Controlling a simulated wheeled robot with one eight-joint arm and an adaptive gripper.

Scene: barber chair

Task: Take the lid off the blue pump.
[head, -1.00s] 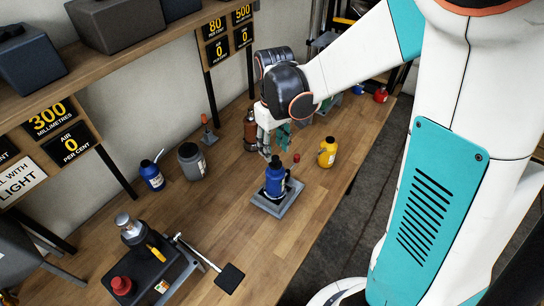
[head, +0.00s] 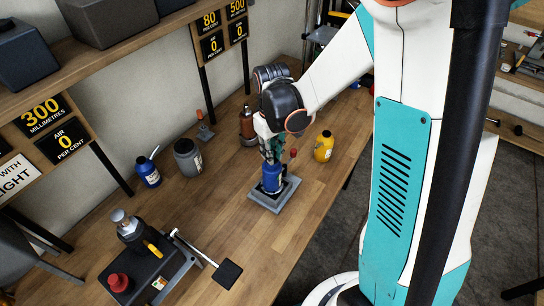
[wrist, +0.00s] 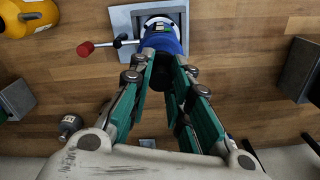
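The blue pump (head: 271,182) stands upright on a grey square base plate (head: 262,202) on the wooden bench. In the wrist view the blue pump (wrist: 165,40) is at the top middle, and a lever with a red knob (wrist: 86,48) sticks out to its left. My gripper (head: 270,160) is at the top of the pump, pointing down. In the wrist view the fingers of my gripper (wrist: 166,62) are apart, with a dark part at the pump's top between them. Whether they touch it is hidden.
A yellow container (head: 323,146) stands right of the pump. A grey jar (head: 187,158) and a blue jug (head: 148,171) stand to the left. A black device with a lever (head: 150,262) stands at the front left.

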